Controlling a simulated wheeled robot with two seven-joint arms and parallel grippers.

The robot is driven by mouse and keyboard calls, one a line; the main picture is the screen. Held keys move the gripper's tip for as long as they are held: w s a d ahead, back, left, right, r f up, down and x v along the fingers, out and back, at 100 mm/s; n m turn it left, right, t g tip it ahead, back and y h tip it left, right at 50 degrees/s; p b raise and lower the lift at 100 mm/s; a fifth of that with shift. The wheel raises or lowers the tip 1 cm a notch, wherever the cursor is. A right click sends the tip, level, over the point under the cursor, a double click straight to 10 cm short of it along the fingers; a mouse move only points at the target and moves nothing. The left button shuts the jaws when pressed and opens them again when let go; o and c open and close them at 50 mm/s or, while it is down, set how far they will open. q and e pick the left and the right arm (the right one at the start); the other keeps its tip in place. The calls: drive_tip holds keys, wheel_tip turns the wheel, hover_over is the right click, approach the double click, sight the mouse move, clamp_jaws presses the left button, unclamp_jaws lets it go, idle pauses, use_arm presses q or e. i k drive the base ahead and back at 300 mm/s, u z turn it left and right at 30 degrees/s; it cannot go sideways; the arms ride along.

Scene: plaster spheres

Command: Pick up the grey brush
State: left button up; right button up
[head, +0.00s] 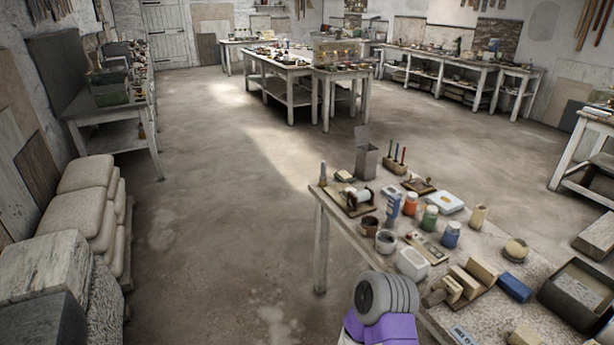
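I cannot pick out a grey brush with certainty among the small things on the near worktable (334,213). Neither my left nor my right gripper shows in the head view. A purple and grey rounded part at the bottom, in front of the worktable, looks like part of my own arm, with no fingers visible on it.
The worktable holds several paint jars, including an orange one (410,203), a white tub (412,263), a blue block (514,287) and a dark tray (577,294). Stacked sacks (85,200) stand at left. The floor (225,220) between is clear.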

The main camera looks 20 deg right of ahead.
sight(324, 178)
drive_tip(key=i, duration=3.35)
drive_tip(key=z, duration=3.25)
